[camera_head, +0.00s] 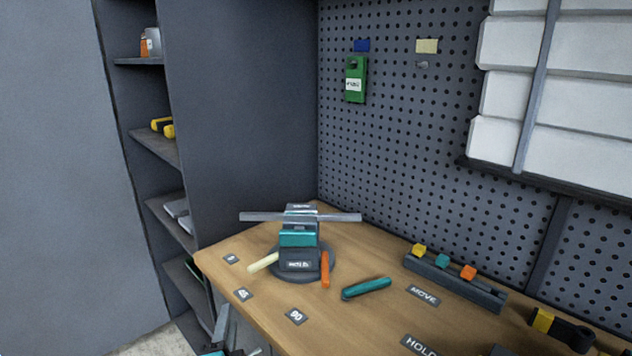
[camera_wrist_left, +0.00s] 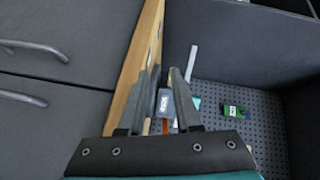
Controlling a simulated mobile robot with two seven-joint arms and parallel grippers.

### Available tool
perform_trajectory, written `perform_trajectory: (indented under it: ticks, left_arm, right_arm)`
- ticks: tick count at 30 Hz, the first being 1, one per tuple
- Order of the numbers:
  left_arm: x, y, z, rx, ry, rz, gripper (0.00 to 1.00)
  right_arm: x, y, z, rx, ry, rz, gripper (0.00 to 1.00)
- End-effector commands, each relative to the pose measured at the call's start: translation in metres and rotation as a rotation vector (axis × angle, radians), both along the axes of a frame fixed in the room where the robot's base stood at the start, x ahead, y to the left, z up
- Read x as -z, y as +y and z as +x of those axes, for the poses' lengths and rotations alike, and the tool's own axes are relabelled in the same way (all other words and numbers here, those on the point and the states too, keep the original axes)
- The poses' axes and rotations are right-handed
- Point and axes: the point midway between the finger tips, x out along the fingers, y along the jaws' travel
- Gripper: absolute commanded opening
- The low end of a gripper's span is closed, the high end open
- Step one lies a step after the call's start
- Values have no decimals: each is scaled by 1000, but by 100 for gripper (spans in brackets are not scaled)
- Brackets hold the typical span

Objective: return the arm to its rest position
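My left gripper (camera_head: 232,347) is at the bottom edge of the head view, below the front left edge of the bench, mostly cut off. In the left wrist view its two fingers (camera_wrist_left: 166,75) stand apart with nothing between them. The bench vise (camera_head: 299,240) with teal and dark parts stands on the bench on a round base, clear of the gripper. A long grey bar (camera_head: 250,217) lies across its top. The vise also shows beyond the fingertips in the left wrist view (camera_wrist_left: 164,103). My right gripper is not seen.
The wooden bench (camera_head: 370,320) carries a teal-handled tool (camera_head: 366,288), a dark rack (camera_head: 455,283) and labels. Its edge (camera_wrist_left: 147,50) runs close to the left finger in the wrist view. A shelf unit (camera_head: 150,146) stands left, a pegboard (camera_head: 400,140) behind.

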Motion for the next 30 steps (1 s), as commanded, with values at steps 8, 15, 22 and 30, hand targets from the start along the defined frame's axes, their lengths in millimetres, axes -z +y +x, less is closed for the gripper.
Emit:
perform_trajectory:
  ticks: [8, 15, 22, 30]
  left_arm:
    - [62, 35, -101, -342, 336, -569, 32]
    - [91, 16, -183, -516, 619, -862, 32]
    - [96, -7, -243, -610, 834, -1004, 32]
    - [126, -17, -259, -652, 932, -1038, 32]
  right_arm:
    - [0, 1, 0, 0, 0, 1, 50]
    - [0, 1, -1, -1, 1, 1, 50]
    - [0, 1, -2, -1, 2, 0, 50]
    - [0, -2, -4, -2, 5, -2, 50]
